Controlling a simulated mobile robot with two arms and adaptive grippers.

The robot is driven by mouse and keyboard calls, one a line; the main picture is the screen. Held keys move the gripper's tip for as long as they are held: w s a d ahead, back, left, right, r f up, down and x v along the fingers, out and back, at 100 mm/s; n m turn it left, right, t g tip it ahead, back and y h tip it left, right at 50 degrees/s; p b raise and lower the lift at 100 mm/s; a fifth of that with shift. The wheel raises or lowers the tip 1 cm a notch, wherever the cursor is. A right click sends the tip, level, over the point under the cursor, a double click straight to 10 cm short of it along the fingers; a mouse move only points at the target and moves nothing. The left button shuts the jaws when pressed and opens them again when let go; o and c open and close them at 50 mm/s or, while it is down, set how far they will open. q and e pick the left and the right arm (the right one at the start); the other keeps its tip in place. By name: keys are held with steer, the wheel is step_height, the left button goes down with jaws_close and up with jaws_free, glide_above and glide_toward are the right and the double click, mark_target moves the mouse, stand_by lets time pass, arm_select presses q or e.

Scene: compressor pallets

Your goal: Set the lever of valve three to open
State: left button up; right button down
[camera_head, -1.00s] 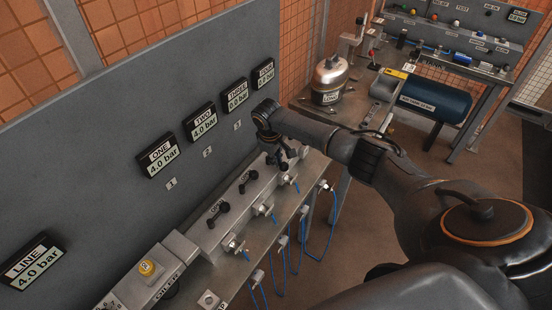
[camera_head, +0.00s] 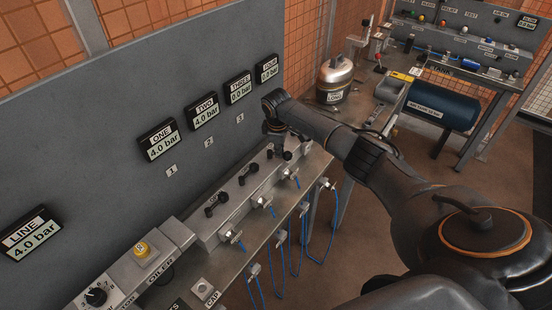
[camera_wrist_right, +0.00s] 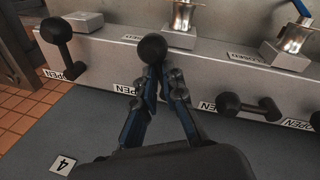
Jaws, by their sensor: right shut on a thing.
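Valve three's lever, a black lever with a ball knob (camera_wrist_right: 152,48), stands near its CLOSED label in the right wrist view. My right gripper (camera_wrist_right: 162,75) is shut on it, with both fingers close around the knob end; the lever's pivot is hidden. In the head view my right gripper (camera_head: 274,142) is over the far part of the valve block (camera_head: 207,232), below the THREE gauge (camera_head: 238,88), which reads 0.0 bar. My left gripper is not in view.
Valve two's lever (camera_wrist_right: 250,105) lies along the block by its OPEN label. Valve four's lever (camera_wrist_right: 58,42) points away from the wall. The ONE gauge (camera_head: 158,141) and TWO gauge (camera_head: 202,112) read 4.0 bar. Blue hoses (camera_head: 290,250) hang at the front.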

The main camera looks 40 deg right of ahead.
steer(key=shift+w+d+f+n, duration=0.15)
steer(key=shift+d+n, duration=0.1)
steer(key=shift+n, duration=0.65)
steer(key=c, duration=2.1)
jaws_free()
steer(key=shift+w+n, duration=0.1)
steer(key=shift+n, duration=0.3)
steer(key=o, duration=0.7)
steer(key=shift+w, duration=0.1)
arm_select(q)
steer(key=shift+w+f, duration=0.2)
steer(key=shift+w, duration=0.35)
arm_select(e)
steer(key=r, duration=0.4)
steer(key=s+r, duration=0.1)
steer(key=r, duration=0.3)
steer(key=s+a+r, duration=0.1)
steer(key=r, duration=0.2)
steer(key=shift+r, duration=0.4)
steer(key=shift+w, duration=0.1)
